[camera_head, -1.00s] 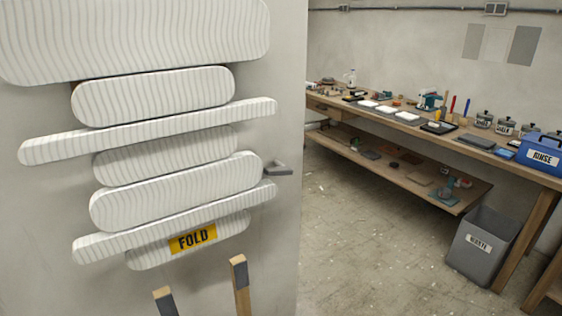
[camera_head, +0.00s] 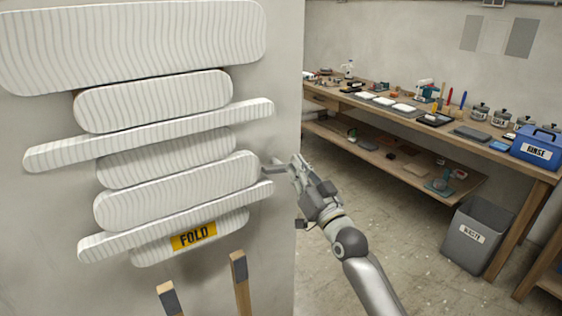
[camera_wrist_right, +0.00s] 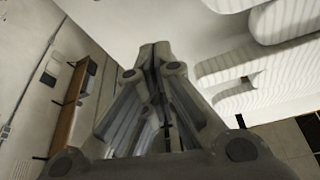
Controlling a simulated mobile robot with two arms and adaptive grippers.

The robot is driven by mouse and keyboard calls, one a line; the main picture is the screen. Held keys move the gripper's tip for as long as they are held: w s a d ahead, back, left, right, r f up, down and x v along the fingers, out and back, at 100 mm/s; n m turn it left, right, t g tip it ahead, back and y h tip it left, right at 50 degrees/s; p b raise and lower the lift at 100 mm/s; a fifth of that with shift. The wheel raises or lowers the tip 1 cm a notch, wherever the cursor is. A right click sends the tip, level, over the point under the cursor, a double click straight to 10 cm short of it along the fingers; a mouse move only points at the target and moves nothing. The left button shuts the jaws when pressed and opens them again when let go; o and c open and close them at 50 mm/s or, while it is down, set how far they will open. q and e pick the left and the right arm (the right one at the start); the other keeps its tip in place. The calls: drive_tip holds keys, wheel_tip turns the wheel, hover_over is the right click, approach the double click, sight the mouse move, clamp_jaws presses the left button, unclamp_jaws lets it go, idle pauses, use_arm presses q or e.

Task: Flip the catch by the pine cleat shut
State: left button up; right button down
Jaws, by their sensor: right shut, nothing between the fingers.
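A grey lever-like catch (camera_head: 272,168) sticks out at the right edge of the white ribbed relief, by the panel's edge. My right gripper (camera_head: 292,165) reaches in from the lower right, with its fingertips just right of the catch; whether they touch it I cannot tell. In the right wrist view its fingers (camera_wrist_right: 155,52) are shut with nothing between them, and the catch cannot be made out for sure. My left gripper is out of view.
The ribbed relief slabs (camera_head: 170,180) and a yellow FOLD label (camera_head: 194,236) cover the panel left of the gripper. A workbench (camera_head: 400,110) with jars and tools runs along the back wall. A grey waste bin (camera_head: 475,240) stands under it. The floor between is clear.

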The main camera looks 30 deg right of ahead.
wheel_tip(320, 180, up, 3)
drive_tip(key=p, duration=0.2)
hover_over(281, 165)
drive_tip(key=s+a, duration=0.1)
drive_tip(key=s, duration=0.3)
drive_tip(key=shift+a+f, duration=0.2)
drive_tip(key=shift+f, duration=0.6)
drive_tip(key=shift+a+f, duration=0.2)
drive_tip(key=shift+f, duration=0.6)
drive_tip(key=shift+a+f, duration=0.2)
drive_tip(key=shift+f, duration=0.6)
drive_tip(key=shift+f, duration=0.1)
